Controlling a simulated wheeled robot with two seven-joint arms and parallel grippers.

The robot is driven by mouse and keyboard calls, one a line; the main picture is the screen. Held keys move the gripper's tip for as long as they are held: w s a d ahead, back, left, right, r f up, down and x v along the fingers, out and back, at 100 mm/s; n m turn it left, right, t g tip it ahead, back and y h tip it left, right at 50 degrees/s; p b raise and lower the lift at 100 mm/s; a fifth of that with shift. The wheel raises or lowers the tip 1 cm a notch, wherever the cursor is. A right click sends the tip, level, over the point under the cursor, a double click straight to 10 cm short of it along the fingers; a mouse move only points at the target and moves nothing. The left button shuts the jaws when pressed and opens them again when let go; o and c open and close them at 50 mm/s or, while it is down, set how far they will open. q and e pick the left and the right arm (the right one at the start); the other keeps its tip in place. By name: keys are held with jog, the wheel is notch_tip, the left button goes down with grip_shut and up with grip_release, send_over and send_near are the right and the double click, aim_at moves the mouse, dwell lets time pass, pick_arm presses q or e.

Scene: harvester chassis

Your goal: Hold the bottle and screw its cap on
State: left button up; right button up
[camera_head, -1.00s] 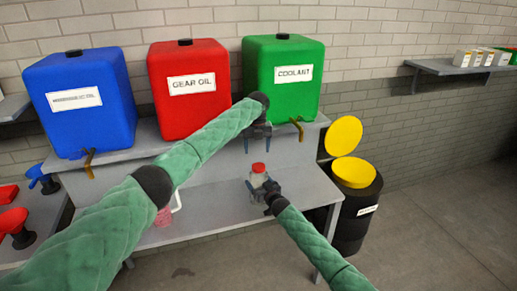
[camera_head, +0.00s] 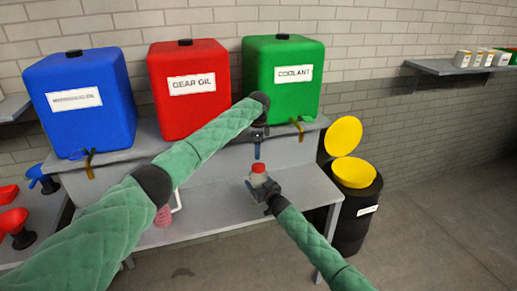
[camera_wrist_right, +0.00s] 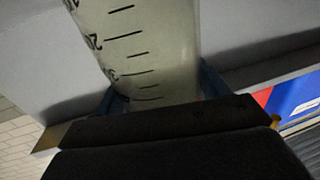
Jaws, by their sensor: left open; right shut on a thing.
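A clear bottle (camera_head: 258,180) with a red cap (camera_head: 258,168) on its top stands upright over the grey bench. My right gripper (camera_head: 264,187) is shut on the bottle's body. In the right wrist view the bottle (camera_wrist_right: 145,45) shows a graduated scale and fills the space between the fingers. My left gripper (camera_head: 257,150) is open and empty, pointing down just above the red cap, apart from it. How far the cap is seated on the neck is too small to tell.
Blue, red and green canisters (camera_head: 284,75) with taps stand on the raised shelf behind. The grey bench (camera_head: 215,205) is largely free around the bottle. A black bin with a yellow lid (camera_head: 345,135) stands at the right. A pink-red container (camera_head: 163,215) sits partly behind my left arm.

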aim_at(259, 166)
pick_arm(q)
jog(key=n, duration=0.6)
jog(key=shift+s+n, duration=0.1)
jog(key=shift+n, duration=0.3)
jog(key=n, duration=0.6)
jog(key=shift+d+n, duration=0.1)
jog(key=shift+n, duration=0.3)
jog(key=n, duration=0.6)
jog(key=shift+s+n, duration=0.1)
jog(key=shift+n, duration=0.3)
jog(key=n, duration=0.6)
jog(key=shift+f, duration=0.15)
jog(key=shift+f, duration=3.85)
jog(key=shift+c, duration=0.2)
